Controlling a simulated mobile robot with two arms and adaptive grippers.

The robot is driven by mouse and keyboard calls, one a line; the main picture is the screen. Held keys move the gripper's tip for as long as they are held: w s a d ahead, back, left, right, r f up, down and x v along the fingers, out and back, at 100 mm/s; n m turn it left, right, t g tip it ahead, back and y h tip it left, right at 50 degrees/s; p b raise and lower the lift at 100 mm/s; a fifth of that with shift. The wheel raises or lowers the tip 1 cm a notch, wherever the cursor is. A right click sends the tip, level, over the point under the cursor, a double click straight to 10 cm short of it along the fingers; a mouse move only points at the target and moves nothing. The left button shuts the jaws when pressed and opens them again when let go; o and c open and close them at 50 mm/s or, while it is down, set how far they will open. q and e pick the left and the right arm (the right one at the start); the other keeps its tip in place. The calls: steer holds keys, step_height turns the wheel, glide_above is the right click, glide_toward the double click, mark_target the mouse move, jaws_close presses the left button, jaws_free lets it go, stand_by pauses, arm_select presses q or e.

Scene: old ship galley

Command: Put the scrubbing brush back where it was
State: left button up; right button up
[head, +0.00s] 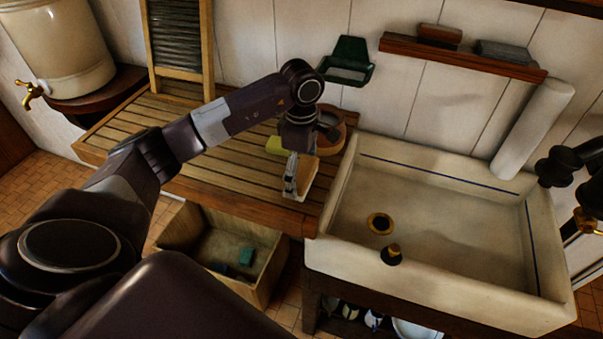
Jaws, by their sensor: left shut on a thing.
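My left gripper (297,158) points down over the slatted wooden drainboard, left of the sink. It is shut on a block-shaped thing with a tan wooden body and a pale side, which looks like the scrubbing brush (304,176). The brush is held near the drainboard's front edge. I cannot tell whether it touches the slats (215,163). The gripper hides part of it. Dark rounded parts at the right edge look like my right arm; no right fingertips can be made out.
A yellow-green thing (276,146) and a round brown rim (341,137) are close behind the gripper. A wooden crate (182,228) stands below. A green holder (347,61) and shelf (460,60) are on the wall.

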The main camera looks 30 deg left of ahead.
arm_select(q)
steer(key=shift+f, duration=1.05)
steer(key=o, duration=1.4)
steer(key=shift+o, duration=0.2)
arm_select(e)
steer(key=shift+d+r, duration=0.3)
steer(key=shift+d, duration=0.25)
steer(key=shift+w, duration=0.15)
